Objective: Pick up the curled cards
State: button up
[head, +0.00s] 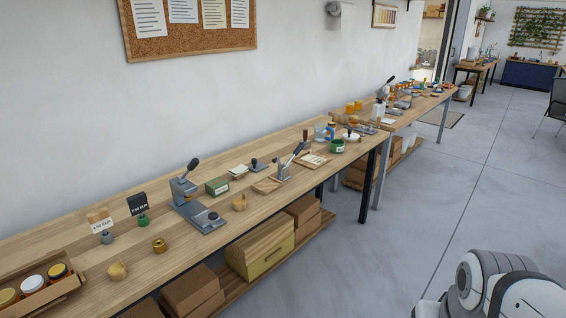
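A small cream-white stack (239,171) lies on the long wooden workbench, just right of a green box (217,186); it may be the curled cards, but it is too small to tell. A second pale, flat item (313,160) lies farther along the same bench, on or in a wooden tray. I cannot tell which of the two is the curled cards. White rounded parts of my own arm show at the bottom right, well away from the bench. My gripper is not in view.
A grey lever press (196,208) stands left of the green box. A wooden pad (267,185) and a second grey lever tool (286,170) are on the right. The grey floor (400,235) in front is clear.

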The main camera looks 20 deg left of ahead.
aim_at(242, 169)
jog(key=u, duration=0.4)
jog(key=i, duration=2.6)
jog(key=u, duration=0.65)
jog(key=i, duration=0.5)
